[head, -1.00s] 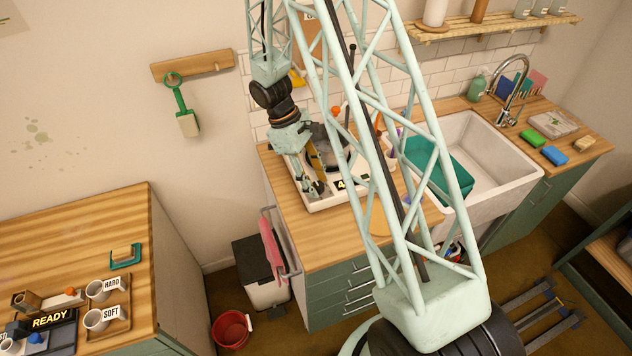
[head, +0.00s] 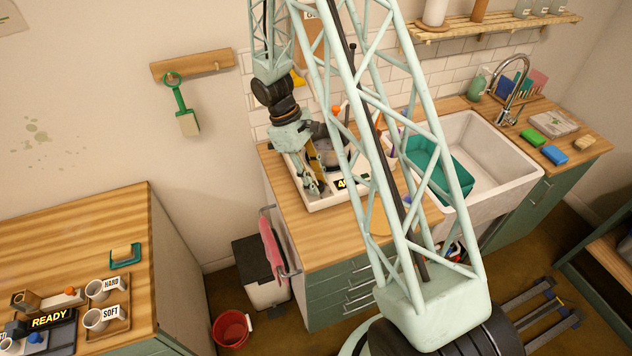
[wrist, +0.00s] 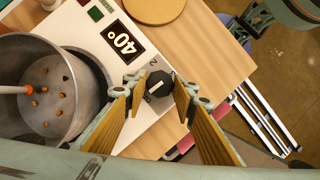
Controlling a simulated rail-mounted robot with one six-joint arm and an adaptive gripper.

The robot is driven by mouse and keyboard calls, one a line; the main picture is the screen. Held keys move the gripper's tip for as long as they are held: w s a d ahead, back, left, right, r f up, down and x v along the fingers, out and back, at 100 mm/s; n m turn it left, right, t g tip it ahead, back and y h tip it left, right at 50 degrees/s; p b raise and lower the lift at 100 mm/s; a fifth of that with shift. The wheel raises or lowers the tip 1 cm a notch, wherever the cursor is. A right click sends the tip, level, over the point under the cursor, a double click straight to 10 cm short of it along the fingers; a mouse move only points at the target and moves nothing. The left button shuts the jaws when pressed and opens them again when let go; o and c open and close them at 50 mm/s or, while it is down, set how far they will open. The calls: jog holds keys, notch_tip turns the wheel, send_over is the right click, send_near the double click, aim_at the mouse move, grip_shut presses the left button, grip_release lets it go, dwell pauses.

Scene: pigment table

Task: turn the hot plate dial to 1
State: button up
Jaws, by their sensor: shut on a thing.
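The hot plate (wrist: 75,38) is a white unit on the wooden counter, with a dark display reading 40° (wrist: 125,40). A black dial (wrist: 158,84) with a white pointer line sits on its front. In the head view my gripper (head: 317,189) is low over the hot plate's left front corner, and the dial is hidden there.
A metal pot (wrist: 50,85) with orange bits and a stirring rod stands on the hot plate, close to my gripper. A round wooden board (wrist: 155,8) lies on the counter. The sink (head: 485,155) holding a teal basin (head: 440,170) is to the right.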

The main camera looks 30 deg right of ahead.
jog(key=m+y+b, duration=0.1)
jog(key=m, duration=0.2)
jog(key=m+y+b, duration=0.1)
jog(key=m, duration=0.2)
jog(key=shift+d+f, duration=0.1)
jog(key=shift+d, duration=0.1)
jog(key=m+y+b, duration=0.2)
jog(key=m, duration=0.3)
jog(key=shift+d, duration=0.1)
dwell(0.4)
jog(key=o, duration=0.8)
jog(key=shift+r, duration=0.2)
jog(key=shift+v, duration=5.9)
jog(key=shift+w+d+f, duration=0.1)
jog(key=shift+d, duration=0.1)
